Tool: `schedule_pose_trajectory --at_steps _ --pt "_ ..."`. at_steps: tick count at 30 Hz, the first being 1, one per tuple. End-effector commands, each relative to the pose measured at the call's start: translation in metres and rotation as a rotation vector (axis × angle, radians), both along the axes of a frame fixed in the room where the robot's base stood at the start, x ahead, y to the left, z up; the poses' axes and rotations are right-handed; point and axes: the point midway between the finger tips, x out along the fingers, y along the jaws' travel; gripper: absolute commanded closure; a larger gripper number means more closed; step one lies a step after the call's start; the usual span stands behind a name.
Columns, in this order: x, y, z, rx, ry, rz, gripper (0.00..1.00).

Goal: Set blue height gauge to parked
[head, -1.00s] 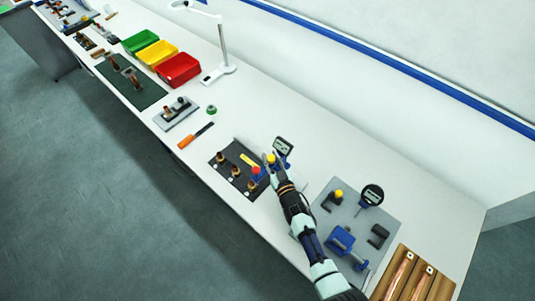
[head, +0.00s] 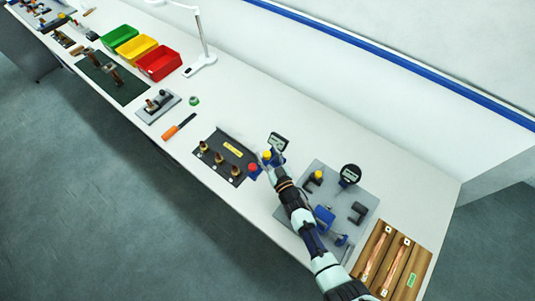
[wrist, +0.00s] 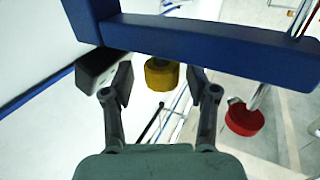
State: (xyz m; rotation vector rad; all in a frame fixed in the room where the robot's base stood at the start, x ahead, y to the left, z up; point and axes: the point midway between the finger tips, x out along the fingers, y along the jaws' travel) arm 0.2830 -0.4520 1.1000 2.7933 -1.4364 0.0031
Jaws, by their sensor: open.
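The blue height gauge has a grey-framed digital display (head: 278,141), a yellow knob (head: 267,154) and a red knob (head: 253,168). It stands at the right end of the dark fixture plate, partly hidden by my gripper (head: 268,162). In the wrist view a blue bar (wrist: 210,42) of the gauge crosses the top. There the yellow knob (wrist: 162,74) shows between the spread fingers of my gripper (wrist: 160,85), with gaps on both sides. The red knob (wrist: 245,118) is to the right, outside the fingers.
A dark plate (head: 203,171) with several copper pieces lies left of the gauge. A grey plate (head: 327,171) with a round dial, a yellow knob and a blue clamp lies to the right. An orange-handled tool (head: 178,126) and coloured bins (head: 159,62) are further left.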

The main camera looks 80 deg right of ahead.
Motion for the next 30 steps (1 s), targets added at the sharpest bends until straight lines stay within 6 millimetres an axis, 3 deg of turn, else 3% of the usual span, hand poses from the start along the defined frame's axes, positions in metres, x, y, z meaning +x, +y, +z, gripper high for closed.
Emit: schedule_pose_trajectory --at_steps 8,21,30 --pt "-0.008 0.012 -0.002 0.002 0.002 0.0 0.42" --pt "-0.065 0.09 -0.001 0.002 0.002 -0.002 0.42" --pt "-0.07 0.098 0.0 0.0 0.0 0.0 0.42"
